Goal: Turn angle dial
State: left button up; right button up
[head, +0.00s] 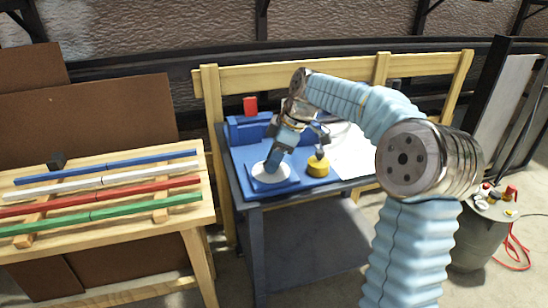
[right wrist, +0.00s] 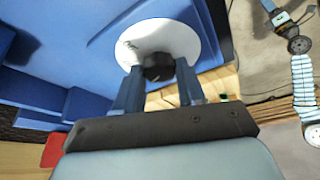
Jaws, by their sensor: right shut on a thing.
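The angle dial is a round white disc (head: 257,177) on the front left of the blue machine (head: 292,183). In the right wrist view the white disc (right wrist: 180,38) has a dark knob (right wrist: 158,66) at its middle. My right gripper (head: 271,168) reaches down onto the dial from above. In the right wrist view its two blue fingers (right wrist: 158,78) stand on either side of the knob and are shut on it. The disc's markings are too small to read. Part of my left arm (right wrist: 303,82) shows small in the right wrist view; its jaws are not clear.
A yellow knob (head: 318,166) sits right of the dial, and a red part (head: 250,105) stands at the back. A wooden bench (head: 115,236) at left holds blue, white, red and green laths (head: 100,215).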

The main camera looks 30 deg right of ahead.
jog(key=o, duration=1.1)
jog(key=shift+c, duration=0.2)
jog(key=v, duration=1.3)
jog(key=shift+r, duration=0.4)
